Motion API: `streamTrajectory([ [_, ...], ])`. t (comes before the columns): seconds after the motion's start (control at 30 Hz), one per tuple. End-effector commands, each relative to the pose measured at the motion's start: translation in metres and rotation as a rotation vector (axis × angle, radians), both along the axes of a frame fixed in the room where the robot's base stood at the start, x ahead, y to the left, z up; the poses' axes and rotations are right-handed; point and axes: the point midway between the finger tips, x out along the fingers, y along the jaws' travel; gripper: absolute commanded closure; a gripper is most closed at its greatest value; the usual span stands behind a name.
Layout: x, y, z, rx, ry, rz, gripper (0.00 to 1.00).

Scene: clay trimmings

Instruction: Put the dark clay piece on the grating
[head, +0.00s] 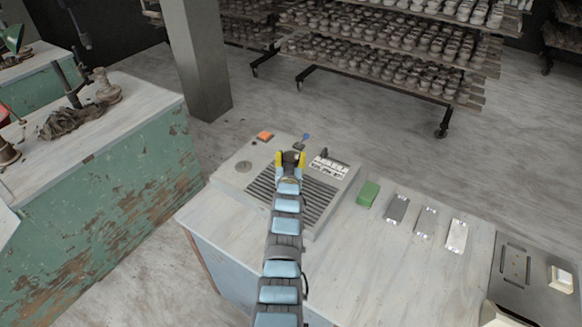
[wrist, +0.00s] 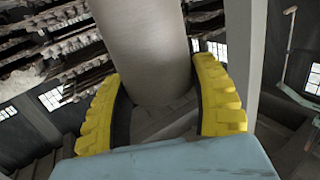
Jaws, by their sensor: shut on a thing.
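My gripper (head: 290,160) has yellow fingers and is above the grey machine, near the far end of the dark slotted grating (head: 318,201). A dark piece (head: 291,157) shows between the fingers in the head view. In the wrist view a smooth grey-brown rounded clay piece (wrist: 145,50) fills the space between the yellow fingers of my gripper (wrist: 165,100), which are shut on it. Its upper end runs out of that view. My arm hides part of the grating, and I cannot tell the height of the piece above it.
The grey machine (head: 233,176) stands on a pale worktop (head: 345,275) and carries an orange button (head: 265,136) and a blue-tipped lever (head: 305,137). A green block (head: 368,193) and several metal plates (head: 397,208) lie to the right. A green bench (head: 120,185) is at left.

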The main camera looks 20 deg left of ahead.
Motion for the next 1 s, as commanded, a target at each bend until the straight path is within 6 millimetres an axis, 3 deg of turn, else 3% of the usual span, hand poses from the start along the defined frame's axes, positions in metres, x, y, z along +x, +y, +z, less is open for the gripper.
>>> streamTrajectory([
  [0.47,0.005,0.001,-0.034,-0.002,0.003,0.001,0.79],
  [0.9,0.005,0.001,-0.038,0.0,-0.002,0.002,0.79],
  [0.93,0.005,0.001,-0.037,-0.001,-0.001,0.002,0.29],
  [1.0,0.005,0.001,-0.037,-0.001,-0.001,0.002,0.11],
])
